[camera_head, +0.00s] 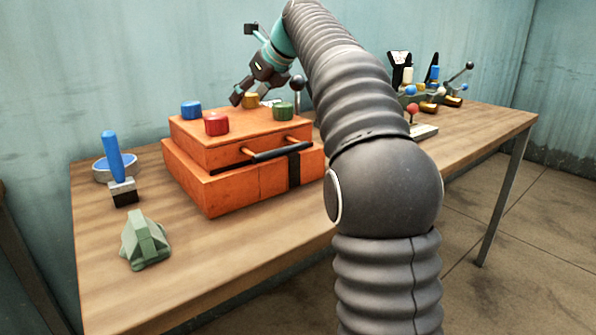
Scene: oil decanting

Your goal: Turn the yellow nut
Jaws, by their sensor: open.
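The yellow nut (251,100) is on top of the orange box (235,137), towards its back, partly hidden by my gripper. A blue nut (191,110), a red nut (216,125) and a green nut (284,111) are on the same box top. My gripper (241,95) is open and tilted downward, with its fingertips close to the yellow nut, at its upper left in the picture. I cannot tell whether a finger touches the nut.
The box has a black front handle (283,149). A red-knobbed lever (413,110) and several tools stand at right.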

